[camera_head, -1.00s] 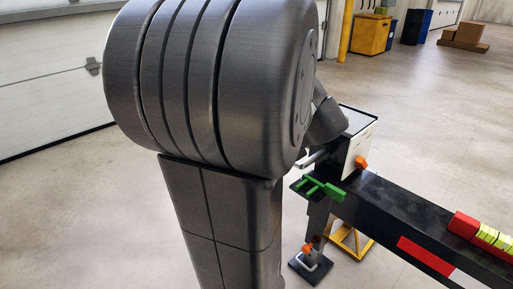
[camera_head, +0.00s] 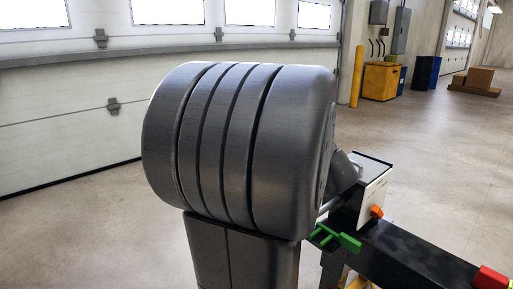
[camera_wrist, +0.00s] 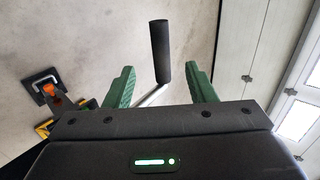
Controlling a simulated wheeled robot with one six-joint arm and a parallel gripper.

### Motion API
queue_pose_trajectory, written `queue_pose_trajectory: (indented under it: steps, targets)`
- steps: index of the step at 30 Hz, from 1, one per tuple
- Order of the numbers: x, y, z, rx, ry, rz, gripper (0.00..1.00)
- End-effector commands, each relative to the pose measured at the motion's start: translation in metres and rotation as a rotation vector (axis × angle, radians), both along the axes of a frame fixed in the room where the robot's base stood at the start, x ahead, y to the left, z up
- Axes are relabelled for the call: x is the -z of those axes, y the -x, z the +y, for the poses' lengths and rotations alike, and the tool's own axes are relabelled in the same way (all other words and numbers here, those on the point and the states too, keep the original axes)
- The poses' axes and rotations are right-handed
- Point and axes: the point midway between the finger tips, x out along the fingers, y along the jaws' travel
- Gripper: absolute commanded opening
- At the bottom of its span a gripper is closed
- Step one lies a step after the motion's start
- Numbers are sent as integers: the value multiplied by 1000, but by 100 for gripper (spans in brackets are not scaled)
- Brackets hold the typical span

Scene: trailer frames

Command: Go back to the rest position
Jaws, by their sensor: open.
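In the wrist view my gripper (camera_wrist: 159,68) is open. Its two green fingers stand wide apart. A black cylindrical grip (camera_wrist: 161,50) on a silver rod shows between and beyond them; I see no contact with either finger. In the head view my grey arm fills the middle and hides much behind it. Green parts, which look like my gripper's fingers (camera_head: 336,238), show low beside the arm, near a white-sided box with a dark top (camera_head: 371,186) on the trailer frame. An orange piece (camera_head: 376,212) sits on the box's side.
The black trailer beam (camera_head: 415,258) runs to the lower right, with a red block (camera_head: 491,279) on it. In the wrist view an orange-topped part on a dark base (camera_wrist: 47,90) lies at left. A yellow cabinet (camera_head: 380,81) stands far back; open floor lies between.

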Motion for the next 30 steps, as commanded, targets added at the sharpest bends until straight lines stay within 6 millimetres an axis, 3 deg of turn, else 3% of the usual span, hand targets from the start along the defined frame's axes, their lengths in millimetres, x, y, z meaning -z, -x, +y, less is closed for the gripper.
queue_pose_trajectory:
  steps: [6, 15, 30]
  targets:
    - [34, -27, 22, -4, -1, 2, 50]
    - [66, -56, 45, -2, -1, 2, 50]
    - [74, -64, 51, 0, -1, 1, 50]
